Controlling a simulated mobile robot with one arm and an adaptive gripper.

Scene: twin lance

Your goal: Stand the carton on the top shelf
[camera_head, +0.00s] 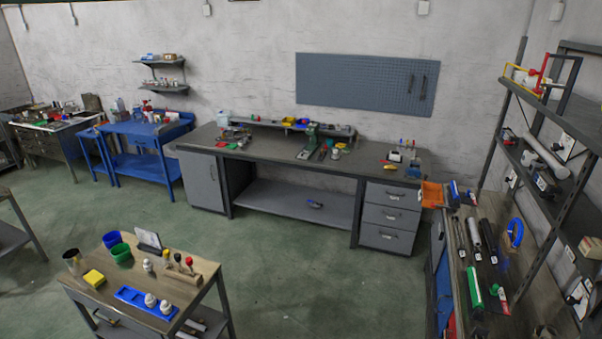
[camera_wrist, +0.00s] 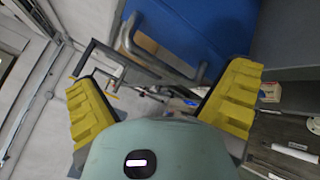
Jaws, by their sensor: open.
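My gripper (camera_wrist: 163,80) shows in the wrist view with its two yellow fingers wide apart. It is open, with nothing held between the fingers. In the head view my gripper is not visible. I cannot pick out the carton for certain in either view. In the head view a rack on the right has a top shelf (camera_head: 556,115) with red, yellow and dark frame-shaped tools standing on it. A smaller wall shelf unit also has a top shelf (camera_head: 158,62) with small items, at the upper left.
A workbench (camera_head: 483,215) with tools stands below the rack. A long grey bench (camera_head: 285,152) lines the back wall, with a blue table (camera_head: 137,126) to its left. A small table (camera_head: 205,268) with cups and bottles stands in front. Green floor (camera_head: 300,260) lies open in the middle.

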